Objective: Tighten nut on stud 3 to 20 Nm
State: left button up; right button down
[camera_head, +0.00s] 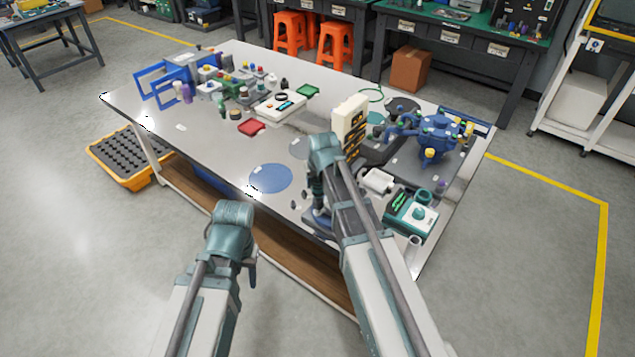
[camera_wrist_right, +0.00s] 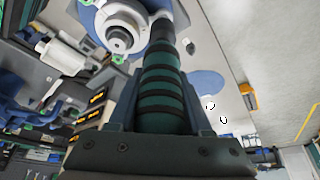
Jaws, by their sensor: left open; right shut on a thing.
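My right gripper (camera_wrist_right: 165,115) is shut on a ribbed teal and black handle (camera_wrist_right: 162,85) with a dark shaft, seemingly a wrench. In the head view my right arm hides most of this tool. A blue fixture (camera_head: 437,134) with yellow and purple parts stands at the table's right end, up and right of my right gripper. Stud 3 and its nut cannot be told apart at this size. My left gripper (camera_head: 252,274) is open and partly hidden by its own wrist, in front of the table's near edge, away from the fixture.
A teal and white device (camera_head: 411,213) stands at the table's near right corner. A cream cabinet (camera_head: 350,120) stands just beyond my right wrist. A blue disc (camera_head: 270,178) lies on the table (camera_head: 185,150); several small items crowd its far left. The middle left is mostly clear.

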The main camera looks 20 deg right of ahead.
jog(key=shift+f+b, duration=0.9)
jog(key=shift+f, duration=0.05)
dwell(0.9)
jog(key=shift+r, duration=0.15)
dwell(0.3)
jog(key=shift+r+p, duration=2.45)
jog(key=shift+p, duration=0.1)
